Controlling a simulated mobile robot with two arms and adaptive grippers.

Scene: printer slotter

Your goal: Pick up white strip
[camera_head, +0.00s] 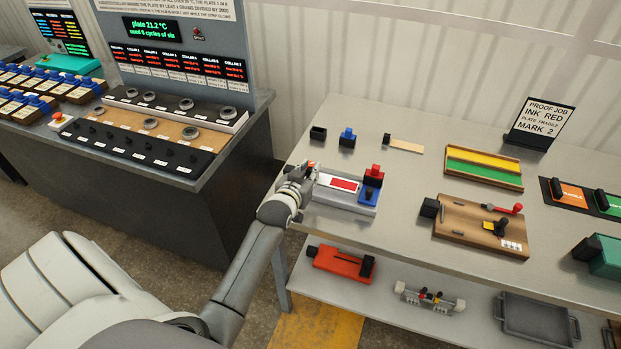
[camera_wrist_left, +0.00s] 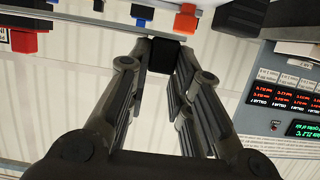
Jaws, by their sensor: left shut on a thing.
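A white strip with a red rectangle (camera_head: 343,184) lies in a pale grey tray (camera_head: 342,202) at the left front of the table. My left gripper (camera_head: 308,172) is at the left end of this tray. In the left wrist view its fingers (camera_wrist_left: 163,72) are closed around a small black block (camera_wrist_left: 163,54). Whether that block is joined to the white strip is hidden. An orange block (camera_wrist_left: 187,18) is just beyond the fingertips. My right gripper is not in view.
Red (camera_head: 374,171) and blue (camera_head: 368,195) blocks are at the tray's right end. Behind it are a black box (camera_head: 318,133), a blue block (camera_head: 347,137) and a wooden strip (camera_head: 407,146). A wooden fixture (camera_head: 482,228) stands to the right, with bare table between.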

